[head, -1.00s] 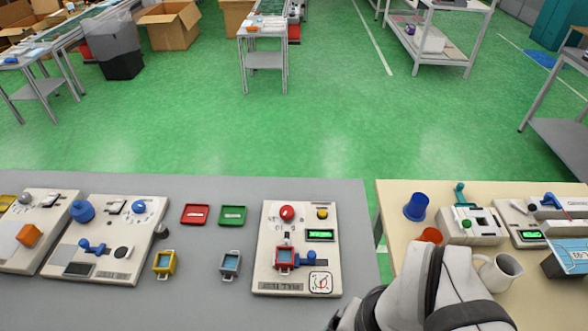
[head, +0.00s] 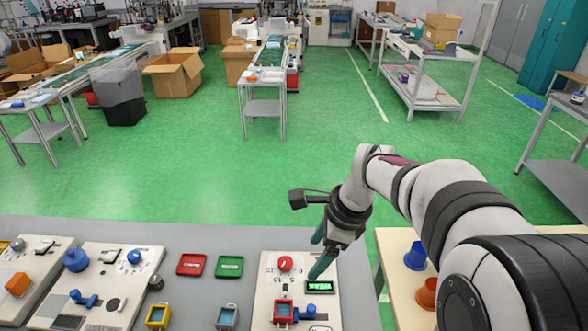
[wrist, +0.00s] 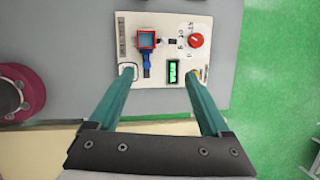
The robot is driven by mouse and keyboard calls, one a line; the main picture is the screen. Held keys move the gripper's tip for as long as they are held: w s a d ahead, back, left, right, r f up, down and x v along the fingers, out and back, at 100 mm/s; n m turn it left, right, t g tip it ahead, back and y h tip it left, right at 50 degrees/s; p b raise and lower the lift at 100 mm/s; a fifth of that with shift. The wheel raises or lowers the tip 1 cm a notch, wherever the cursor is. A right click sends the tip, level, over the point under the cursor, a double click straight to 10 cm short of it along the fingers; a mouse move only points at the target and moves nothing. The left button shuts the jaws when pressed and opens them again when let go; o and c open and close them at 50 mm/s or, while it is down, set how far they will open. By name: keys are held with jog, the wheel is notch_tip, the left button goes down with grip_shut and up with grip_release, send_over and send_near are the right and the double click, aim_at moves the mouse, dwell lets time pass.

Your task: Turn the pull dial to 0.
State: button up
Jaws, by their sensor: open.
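A red dial (head: 285,264) with a white pointer mark sits at the upper left of the white panel (head: 268,301); numbers are printed around it, too small to read surely. In the wrist view the red dial (wrist: 196,40) is at the upper right of the panel (wrist: 184,19). My gripper (head: 318,255) is above the panel's upper right part, right of the dial. In the wrist view my gripper (wrist: 160,77) has its two teal fingers wide apart with nothing between them, apart from the dial. The yellow knob is hidden in the head view.
The panel also carries a green display (head: 319,287), a blue lever (head: 312,312) and a red-framed box (head: 283,313). Red (head: 193,264) and green (head: 229,266) trays lie to the left. A blue cup (head: 415,257) and an orange cup (head: 426,293) stand right on the beige table.

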aim_at(286, 261)
jog(key=w+a+f+m, duration=0.1)
jog(key=w+f+m, duration=0.4)
jog(key=w, duration=0.5)
jog(key=shift+m+t+y, duration=0.3)
jog(key=shift+t, duration=0.1)
jog(key=x, duration=1.5)
jog(key=shift+s+a+f, duration=0.1)
jog(key=shift+s+f, duration=0.05)
jog(key=shift+f, duration=0.15)
grip_shut()
